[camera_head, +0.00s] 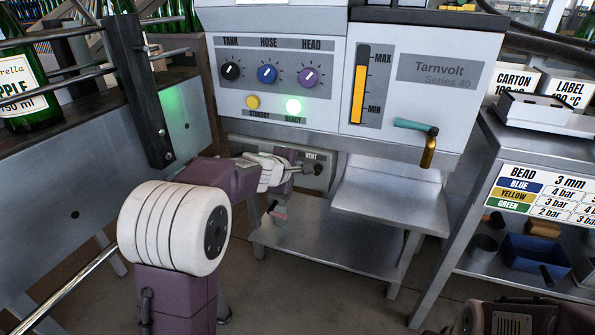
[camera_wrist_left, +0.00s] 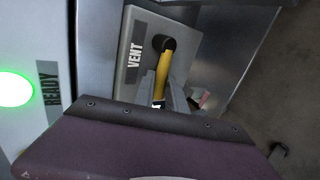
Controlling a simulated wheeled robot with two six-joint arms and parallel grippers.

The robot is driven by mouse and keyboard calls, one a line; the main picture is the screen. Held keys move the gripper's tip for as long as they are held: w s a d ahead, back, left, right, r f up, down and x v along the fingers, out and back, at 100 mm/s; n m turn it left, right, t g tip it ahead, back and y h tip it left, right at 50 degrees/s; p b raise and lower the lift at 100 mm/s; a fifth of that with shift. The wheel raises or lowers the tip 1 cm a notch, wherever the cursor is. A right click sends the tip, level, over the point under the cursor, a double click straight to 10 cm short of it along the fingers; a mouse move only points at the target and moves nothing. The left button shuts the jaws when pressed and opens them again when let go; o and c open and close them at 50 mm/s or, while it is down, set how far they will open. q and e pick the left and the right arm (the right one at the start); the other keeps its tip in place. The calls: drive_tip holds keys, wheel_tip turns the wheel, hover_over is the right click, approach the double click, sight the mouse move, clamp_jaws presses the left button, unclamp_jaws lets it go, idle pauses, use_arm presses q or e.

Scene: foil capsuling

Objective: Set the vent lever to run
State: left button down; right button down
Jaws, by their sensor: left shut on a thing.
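The vent lever is a yellow bar (camera_wrist_left: 161,76) coming out of a dark round pivot on a grey plate marked VENT (camera_wrist_left: 134,56). In the head view the VENT plate (camera_head: 311,157) sits under the machine's front, with the dark pivot (camera_head: 318,169) at its right. My left gripper (camera_head: 296,170) reaches in front of this plate and mostly hides the lever there. In the left wrist view the grey fingers (camera_wrist_left: 163,98) are shut around the yellow bar. Any marks for the lever's positions are hidden or too small to read. My right gripper is not in view.
A teal-and-brass handle (camera_head: 427,148) juts out over a metal shelf (camera_head: 385,205) at right. A bottle rack (camera_head: 133,95) stands close on the left.

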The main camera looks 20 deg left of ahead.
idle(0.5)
use_arm(q)
drive_tip(key=c, duration=1.6)
unclamp_jaws()
drive_tip(key=shift+c, duration=0.2)
drive_tip(key=p+v, duration=0.2)
drive_tip(key=v, duration=0.7)
drive_tip(key=shift+r, duration=0.1)
